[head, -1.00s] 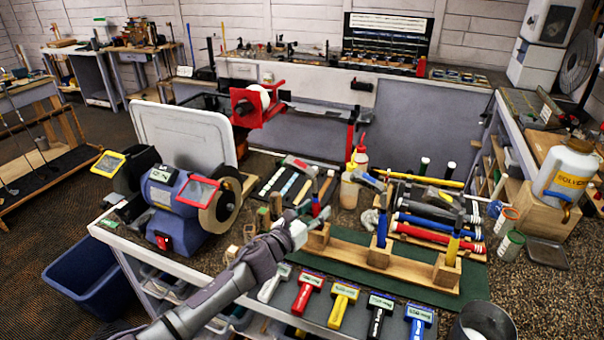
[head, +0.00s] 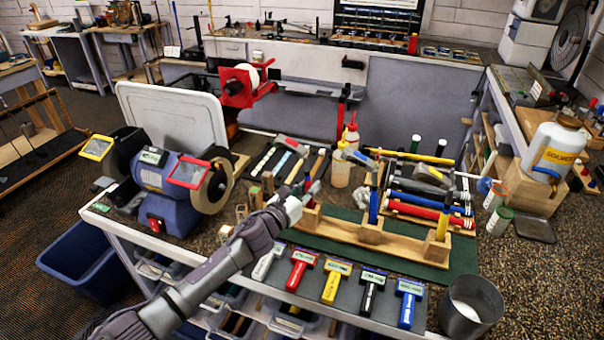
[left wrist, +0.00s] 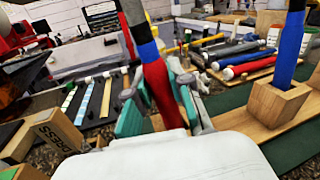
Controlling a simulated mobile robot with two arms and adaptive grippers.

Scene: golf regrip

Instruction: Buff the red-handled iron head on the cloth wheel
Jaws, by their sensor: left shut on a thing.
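The red-handled iron (left wrist: 157,82) stands nearly upright in the left wrist view, with a blue and black band above its red grip. In the head view it is small and partly covered by my gripper. My left gripper (head: 302,196) is shut on its red handle, at the left end of the wooden stand (head: 345,232). Whether the handle's lower end sits in the stand's socket is hidden. The tan cloth wheel (head: 213,188) is on the right side of the blue bench grinder (head: 178,180), left of my gripper. My right gripper is not in view.
A blue-handled iron (head: 374,206) and a yellow-handled one (head: 441,226) stand in the wooden stand. A metal cup (head: 466,318) is at front right. Small wooden blocks (head: 242,212) lie between grinder and gripper.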

